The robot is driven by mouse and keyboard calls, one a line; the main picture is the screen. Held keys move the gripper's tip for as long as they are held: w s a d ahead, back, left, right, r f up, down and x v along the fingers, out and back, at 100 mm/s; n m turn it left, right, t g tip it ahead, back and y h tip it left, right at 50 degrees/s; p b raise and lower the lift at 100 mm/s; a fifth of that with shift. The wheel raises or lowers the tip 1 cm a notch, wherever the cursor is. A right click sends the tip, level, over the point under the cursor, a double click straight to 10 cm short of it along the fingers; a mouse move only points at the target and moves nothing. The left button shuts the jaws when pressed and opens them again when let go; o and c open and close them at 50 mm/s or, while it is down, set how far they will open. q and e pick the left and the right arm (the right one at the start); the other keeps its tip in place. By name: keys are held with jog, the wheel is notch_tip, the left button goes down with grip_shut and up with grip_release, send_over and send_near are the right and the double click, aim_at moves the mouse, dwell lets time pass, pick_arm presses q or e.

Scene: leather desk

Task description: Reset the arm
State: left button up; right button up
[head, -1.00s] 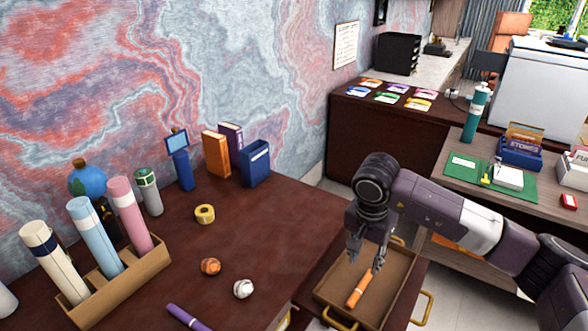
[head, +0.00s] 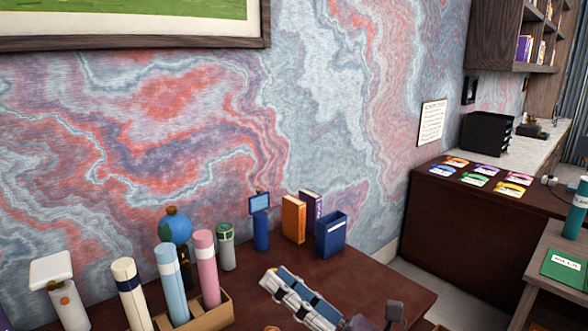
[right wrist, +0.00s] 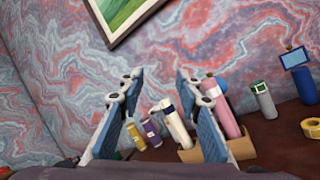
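My right gripper (head: 275,285) is low in the head view, above the dark red desk (head: 385,282), with its fingers pointing up and to the left. In the right wrist view its two blue-padded fingers (right wrist: 160,80) stand apart with nothing held between them. Behind them are the wall and the rolls on the desk. Part of my right arm shows at the bottom edge of the head view; the rest is out of frame. My left gripper is not in view.
A wooden holder (head: 213,317) with cream, blue and pink rolls (head: 207,268) stands left of the gripper. A blue bin (head: 331,236) and an orange book (head: 293,219) stand behind it. A framed picture (head: 262,26) hangs above. The space above the desk is clear.

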jog(key=w+d+f+m+t+h, duration=0.35)
jog(key=d+m+h, duration=0.35)
jog(key=m, duration=0.3)
jog(key=w+d+f+m+t+h, duration=0.2)
jog(key=d+m+t+h, duration=0.3)
jog(key=m, duration=0.5)
jog(key=s+d+f+m+g+h, duration=0.25)
jog(key=d+f+m+h, duration=0.2)
jog(key=f, duration=0.35)
jog(key=s+d+f+m+g+h, duration=0.2)
jog(key=d+f+m+g+h, duration=0.1)
jog(key=d+f+m+g, duration=0.25)
jog(key=s+f+m+g+y, duration=0.1)
jog(key=s+f+m+g, duration=0.85)
jog(key=s+f, duration=1.15)
jog(key=s+f+n+g, duration=0.1)
jog(key=s+f, duration=0.1)
jog(key=f, duration=1)
jog(key=s+f, duration=0.2)
jog(key=f, duration=1)
jog(key=s+d+f+g, duration=0.1)
jog(key=s+d+f, duration=0.2)
jog(key=s+f, duration=1.2)
jog(key=shift+s+f, duration=0.4)
jog(key=shift+s, duration=0.6)
